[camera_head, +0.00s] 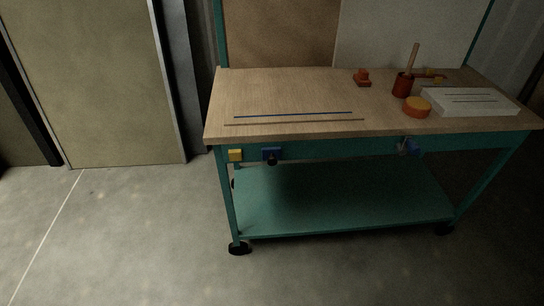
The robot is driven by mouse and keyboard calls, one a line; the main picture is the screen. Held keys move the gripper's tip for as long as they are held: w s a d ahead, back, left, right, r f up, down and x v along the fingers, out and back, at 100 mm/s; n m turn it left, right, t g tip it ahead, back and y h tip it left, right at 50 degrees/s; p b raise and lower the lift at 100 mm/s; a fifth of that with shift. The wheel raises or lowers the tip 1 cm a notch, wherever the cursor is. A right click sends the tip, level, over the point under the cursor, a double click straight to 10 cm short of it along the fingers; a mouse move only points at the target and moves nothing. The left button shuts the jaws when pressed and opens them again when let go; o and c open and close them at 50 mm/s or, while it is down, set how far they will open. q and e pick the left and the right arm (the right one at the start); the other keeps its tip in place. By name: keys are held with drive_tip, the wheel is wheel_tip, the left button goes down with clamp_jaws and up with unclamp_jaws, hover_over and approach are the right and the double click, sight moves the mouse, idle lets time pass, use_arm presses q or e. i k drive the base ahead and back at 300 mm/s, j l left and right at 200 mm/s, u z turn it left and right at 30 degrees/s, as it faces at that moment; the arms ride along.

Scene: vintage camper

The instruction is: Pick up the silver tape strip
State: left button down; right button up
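I cannot clearly pick out a silver tape strip. On the left half of the wooden bench top (270,97) lie two long thin strips, nearly parallel to the front edge: a dark blue strip (290,115) and, just in front of it, a brownish strip (295,122). A white block (488,107) at the bench's right end has thin dark lines on its top; it is too dim to tell what they are. Neither of my grippers is in view.
On the bench stand a red cup (402,86) with a wooden stick, an orange round tub (416,108) and a small orange-brown item (362,79). A green lower shelf (340,200) is empty. Floor in front is clear.

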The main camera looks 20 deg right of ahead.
sight(437, 80)
drive_tip(key=z, duration=1.7)
drive_tip(key=i+l+u, duration=0.6)
drive_tip(key=i+l, duration=0.15)
drive_tip(key=l, duration=0.3)
drive_tip(key=i+l+u, duration=0.35)
drive_tip(key=l, duration=0.25)
drive_tip(key=i+l+u, duration=0.3)
drive_tip(key=l, duration=0.35)
drive_tip(key=l+u, duration=0.3)
drive_tip(key=l, duration=0.4)
drive_tip(key=i+l+u, duration=0.1)
drive_tip(key=l+u, duration=0.2)
drive_tip(key=l, duration=0.5)
drive_tip(key=l+u, duration=0.3)
drive_tip(key=l, duration=0.45)
